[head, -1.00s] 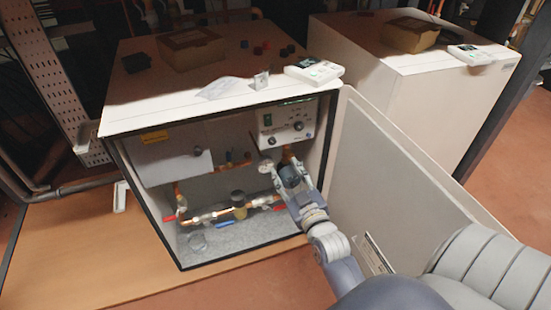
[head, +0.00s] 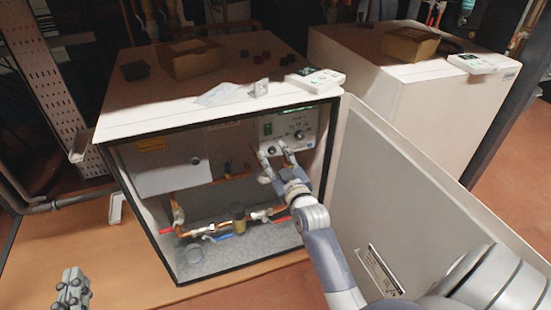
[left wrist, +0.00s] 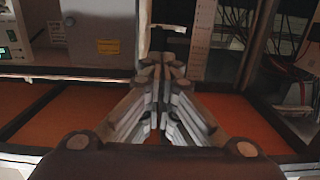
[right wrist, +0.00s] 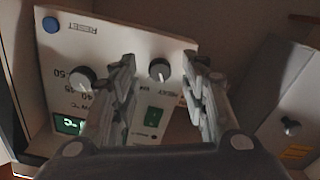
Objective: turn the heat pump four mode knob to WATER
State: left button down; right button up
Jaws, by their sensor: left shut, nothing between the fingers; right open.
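The open heat pump cabinet (head: 225,118) holds a white control panel (head: 310,128) at its upper right. In the right wrist view the panel (right wrist: 125,45) appears upside down. A dark knob (right wrist: 160,69) with a white pointer line lies between my open right fingers in the picture; contact is not visible. A second knob (right wrist: 82,78) has a scale with 40 and 50. The mode lettering is not legible. My right gripper (head: 278,150) is open at the panel's lower left. My left gripper (head: 73,275) is shut and empty, outside the cabinet at lower left.
The cabinet's open door (head: 385,190) stands right of my right arm. Copper pipes and valves (head: 238,218) lie below the panel. A grey box (head: 165,160) is left of it. A second white unit (head: 420,85) stands behind the door. Cardboard boxes (head: 190,58) sit on top.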

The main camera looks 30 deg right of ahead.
jog(key=shift+w, duration=0.1)
grip_shut()
